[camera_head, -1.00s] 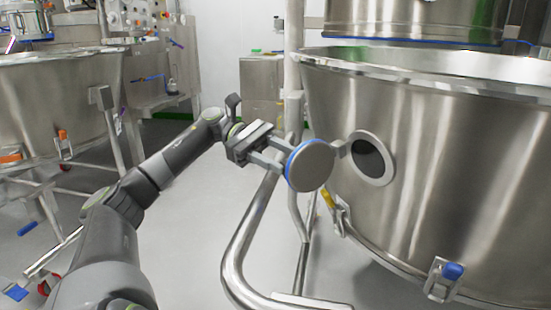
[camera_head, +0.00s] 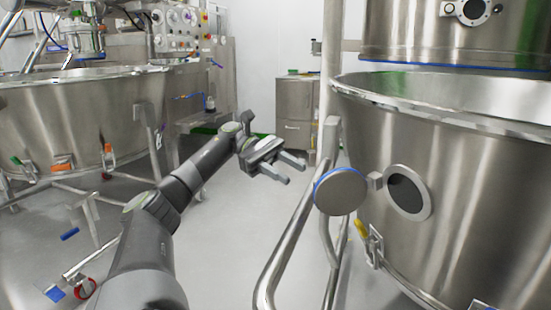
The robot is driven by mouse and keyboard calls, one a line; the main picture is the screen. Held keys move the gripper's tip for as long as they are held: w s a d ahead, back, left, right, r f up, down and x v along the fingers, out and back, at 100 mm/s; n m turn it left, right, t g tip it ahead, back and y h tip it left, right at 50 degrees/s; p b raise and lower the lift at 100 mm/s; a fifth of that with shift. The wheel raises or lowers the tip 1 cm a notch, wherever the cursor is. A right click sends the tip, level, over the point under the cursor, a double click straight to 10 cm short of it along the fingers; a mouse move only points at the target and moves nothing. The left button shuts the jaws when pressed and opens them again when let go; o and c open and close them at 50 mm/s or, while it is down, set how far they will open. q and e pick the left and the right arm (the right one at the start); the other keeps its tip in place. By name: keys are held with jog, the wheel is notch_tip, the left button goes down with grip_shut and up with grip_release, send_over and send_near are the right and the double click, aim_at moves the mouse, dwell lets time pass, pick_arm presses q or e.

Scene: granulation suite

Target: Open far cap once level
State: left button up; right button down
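The round grey cap (camera_head: 341,192) with a blue rim stands swung open on its hinge, to the left of the dark round port (camera_head: 407,193) in the steel bowl (camera_head: 460,200). The port shows uncovered, with a pale ring around it. My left gripper (camera_head: 294,171) is to the left of the cap, apart from it. Its two fingers are spread and nothing is between them. My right gripper is not in view.
A bent steel tube rail (camera_head: 285,245) runs up in front of the bowl, below and right of my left gripper. A clamp with a yellow handle (camera_head: 361,229) sits under the port. Another steel bowl (camera_head: 70,125) stands at left. Grey floor lies open between.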

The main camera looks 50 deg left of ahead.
pick_arm(q)
jog(key=shift+p+v, duration=0.35)
jog(key=shift+v, duration=1.6)
jog(key=shift+c, duration=0.2)
